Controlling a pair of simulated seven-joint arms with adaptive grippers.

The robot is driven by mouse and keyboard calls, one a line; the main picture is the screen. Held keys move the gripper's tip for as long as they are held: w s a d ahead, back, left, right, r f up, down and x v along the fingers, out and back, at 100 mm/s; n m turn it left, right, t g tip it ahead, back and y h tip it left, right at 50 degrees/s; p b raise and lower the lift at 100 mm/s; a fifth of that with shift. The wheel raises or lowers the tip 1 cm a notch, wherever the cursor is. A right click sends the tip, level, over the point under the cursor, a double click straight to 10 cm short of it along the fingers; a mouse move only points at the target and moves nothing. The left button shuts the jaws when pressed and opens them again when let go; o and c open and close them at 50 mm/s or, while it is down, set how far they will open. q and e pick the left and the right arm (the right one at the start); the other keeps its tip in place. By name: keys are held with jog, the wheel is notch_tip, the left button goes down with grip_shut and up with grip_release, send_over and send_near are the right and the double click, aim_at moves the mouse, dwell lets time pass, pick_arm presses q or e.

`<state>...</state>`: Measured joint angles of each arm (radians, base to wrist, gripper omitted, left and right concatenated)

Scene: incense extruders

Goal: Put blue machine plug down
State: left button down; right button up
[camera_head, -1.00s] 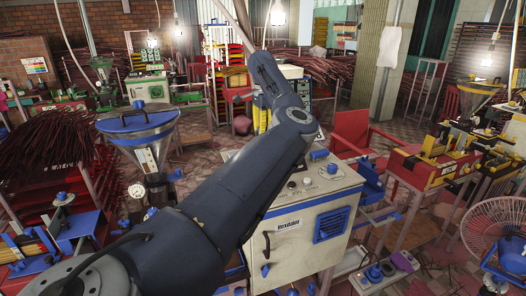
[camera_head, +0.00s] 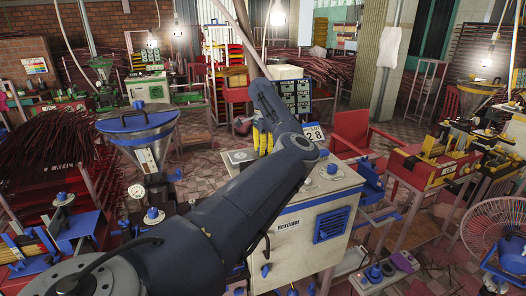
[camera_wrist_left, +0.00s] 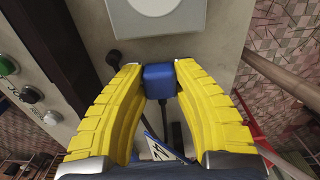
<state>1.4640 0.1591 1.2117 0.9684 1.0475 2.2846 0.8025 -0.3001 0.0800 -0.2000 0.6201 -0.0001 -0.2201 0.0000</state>
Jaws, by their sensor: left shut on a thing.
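My left gripper (camera_head: 263,141) points down over the back of the white machine's top (camera_head: 258,180). Its yellow fingers are shut on the blue plug in the left wrist view (camera_wrist_left: 158,72). The plug is a small blue block between the fingertips (camera_wrist_left: 159,92), with a dark cable or prong hanging below it. A pale square plate with a round disc (camera_wrist_left: 154,6) lies beyond the fingertips; it shows left of the gripper in the head view (camera_head: 239,156). I cannot tell whether the plug touches the surface. My right gripper is not in view.
A black price board (camera_head: 298,95) rises behind. A blue-rimmed hopper (camera_head: 138,122) stands left. A red chair (camera_head: 352,133) is right of the machine. Push buttons (camera_wrist_left: 30,95) show at left in the wrist view.

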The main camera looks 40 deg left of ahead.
pick_arm(q)
jog(key=shift+f, duration=0.55)
jog(key=c, duration=1.1)
grip_release()
jog(key=shift+c, duration=0.2)
notch_tip(320, 180, up, 13)
jog(key=shift+r, duration=0.1)
